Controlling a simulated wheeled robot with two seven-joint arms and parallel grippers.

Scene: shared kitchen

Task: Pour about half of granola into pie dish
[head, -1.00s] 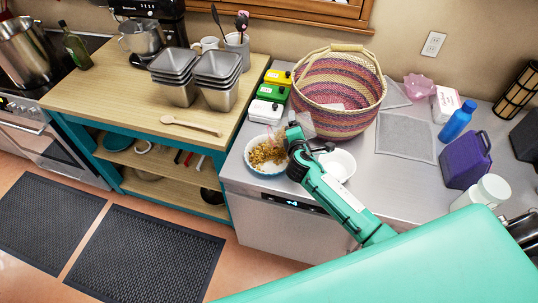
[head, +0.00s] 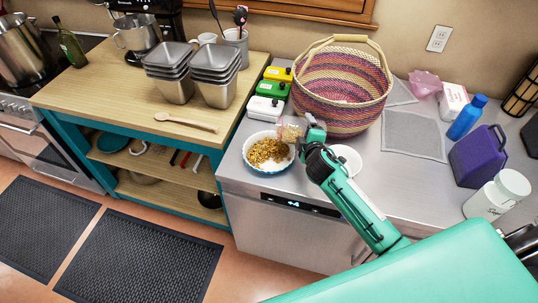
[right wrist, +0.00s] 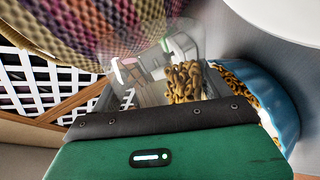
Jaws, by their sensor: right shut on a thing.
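The pie dish (head: 287,165) is a round dish with a blue outside and pale rim, near the counter's left front edge. Granola (head: 268,152) lies heaped in it. My right gripper (head: 303,130) is shut on a clear container (head: 291,128) just right of the dish's back rim. Some granola shows inside the container in the right wrist view (right wrist: 184,84). That view also shows the dish's blue side (right wrist: 277,92) close beside the container. The container's exact tilt is hard to tell. My left gripper is out of view.
A woven basket (head: 340,90) stands behind my right gripper. Green (head: 267,89), yellow and white boxes are behind the dish. A white bowl (head: 347,158) is right of the dish, partly behind my arm. A grey mat (head: 412,137) lies bare farther right.

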